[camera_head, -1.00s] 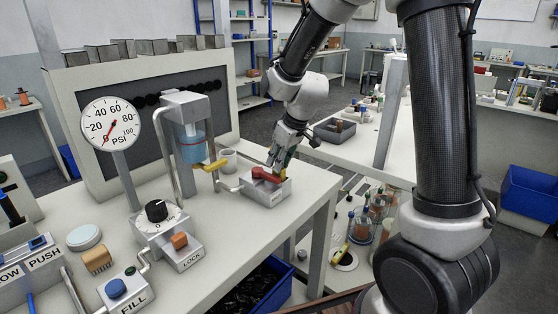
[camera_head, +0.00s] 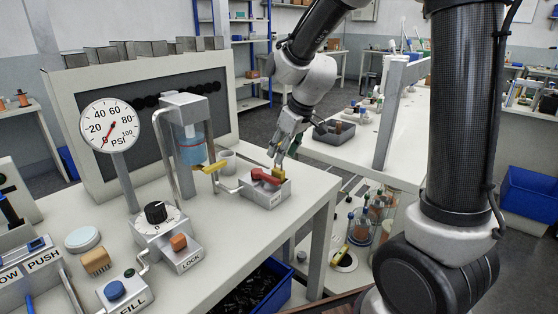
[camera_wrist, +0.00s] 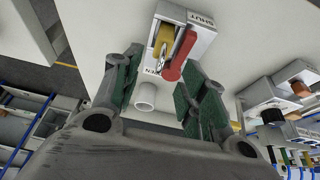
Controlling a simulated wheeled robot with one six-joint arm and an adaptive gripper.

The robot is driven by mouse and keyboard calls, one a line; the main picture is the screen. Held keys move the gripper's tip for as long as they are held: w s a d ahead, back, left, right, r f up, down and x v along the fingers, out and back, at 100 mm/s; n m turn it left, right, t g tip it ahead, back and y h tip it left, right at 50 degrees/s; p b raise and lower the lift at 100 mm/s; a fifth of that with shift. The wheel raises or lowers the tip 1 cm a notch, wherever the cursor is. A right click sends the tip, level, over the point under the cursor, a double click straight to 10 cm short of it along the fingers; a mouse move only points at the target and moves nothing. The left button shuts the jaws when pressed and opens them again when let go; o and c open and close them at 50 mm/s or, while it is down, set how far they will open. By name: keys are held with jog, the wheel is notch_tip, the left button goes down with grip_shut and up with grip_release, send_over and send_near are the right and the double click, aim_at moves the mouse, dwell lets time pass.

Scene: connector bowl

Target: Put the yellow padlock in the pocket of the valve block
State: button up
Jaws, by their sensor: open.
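The valve block (camera_head: 265,195) is a pale metal box near the bench's right edge, with a red handle (camera_head: 265,176) on top. The yellow padlock (camera_head: 280,173) sits at the block beside the red handle, seemingly in its pocket; how deep is not clear. In the wrist view, the padlock (camera_wrist: 163,38) shows its yellow body and silver shackle, next to the red handle (camera_wrist: 180,56), within the outline of the valve block (camera_wrist: 203,42). My gripper (camera_head: 275,156) is above the block, apart from the padlock. Its green-padded fingers are open and empty.
A gauge (camera_head: 109,125) and a lock control box (camera_head: 170,235) are to the left.

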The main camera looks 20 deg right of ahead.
jog(key=v, duration=0.7)
jog(key=s+d+r+m+h, duration=0.1)
jog(key=s+d+m, duration=0.2)
jog(key=s, duration=0.9)
jog(key=s+d+r+m+h, duration=0.1)
jog(key=s+d+r+m, duration=0.1)
jog(key=s+d, duration=0.7)
jog(key=s+m, duration=0.1)
jog(key=s, duration=0.2)
jog(key=shift+d+m+h, duration=0.2)
jog(key=shift+m+h, duration=0.1)
jog(key=shift+m, duration=0.1)
jog(key=shift+s+a, duration=0.1)
